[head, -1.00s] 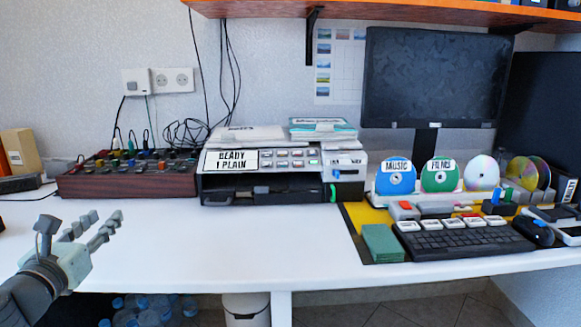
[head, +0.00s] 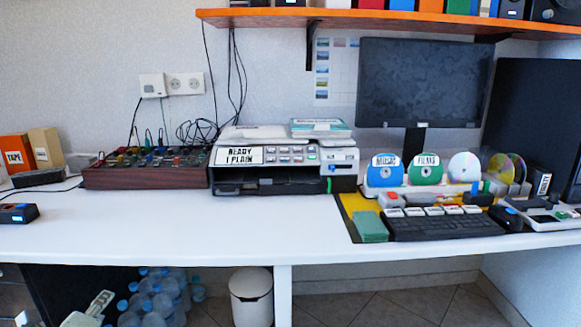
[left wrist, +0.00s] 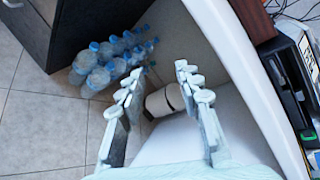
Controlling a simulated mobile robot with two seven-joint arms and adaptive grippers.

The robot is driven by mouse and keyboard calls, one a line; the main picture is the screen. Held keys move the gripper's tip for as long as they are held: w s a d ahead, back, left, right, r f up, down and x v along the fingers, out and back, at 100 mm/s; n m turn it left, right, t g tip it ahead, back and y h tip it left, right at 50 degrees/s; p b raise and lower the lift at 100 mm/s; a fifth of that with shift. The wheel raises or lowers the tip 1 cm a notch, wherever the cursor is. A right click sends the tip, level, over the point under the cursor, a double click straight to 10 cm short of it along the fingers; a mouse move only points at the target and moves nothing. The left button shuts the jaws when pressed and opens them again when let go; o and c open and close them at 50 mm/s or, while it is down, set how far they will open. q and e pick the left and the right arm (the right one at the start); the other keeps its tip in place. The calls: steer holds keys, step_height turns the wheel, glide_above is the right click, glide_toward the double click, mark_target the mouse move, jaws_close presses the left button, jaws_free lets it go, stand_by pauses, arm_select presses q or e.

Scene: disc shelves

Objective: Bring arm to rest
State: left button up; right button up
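My left gripper (head: 98,303) is at the bottom left of the head view, low in front of the desk and mostly cut off by the frame edge. In the left wrist view its two fingers (left wrist: 157,84) stand apart with nothing between them. It is open and empty, pointing down towards the floor, bottles and bin. My right gripper is in neither view.
The white desk (head: 250,233) holds a printer (head: 285,165), a dark red mixer box (head: 140,172), discs and a keyboard (head: 440,226). Under it are water bottles (head: 160,297) and a white bin (head: 251,298). The desktop's left-middle is clear.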

arm_select(q)
steer(key=s+d+f+n+g+h+p, duration=0.1)
steer(key=s+d+f+n+g, duration=0.4)
steer(key=s+f+n, duration=0.4)
steer(key=s+d+f+n+g+h+p, duration=0.1)
steer(key=s+d+f+n+g+h, duration=0.1)
steer(key=s+d+f+n+g, duration=0.2)
steer(key=s+d+f+n, duration=0.3)
steer(key=s+f+n, duration=0.3)
steer(key=s+f, duration=0.3)
steer(key=shift+s+f+g+p, duration=0.3)
steer(key=shift+g+p, duration=0.1)
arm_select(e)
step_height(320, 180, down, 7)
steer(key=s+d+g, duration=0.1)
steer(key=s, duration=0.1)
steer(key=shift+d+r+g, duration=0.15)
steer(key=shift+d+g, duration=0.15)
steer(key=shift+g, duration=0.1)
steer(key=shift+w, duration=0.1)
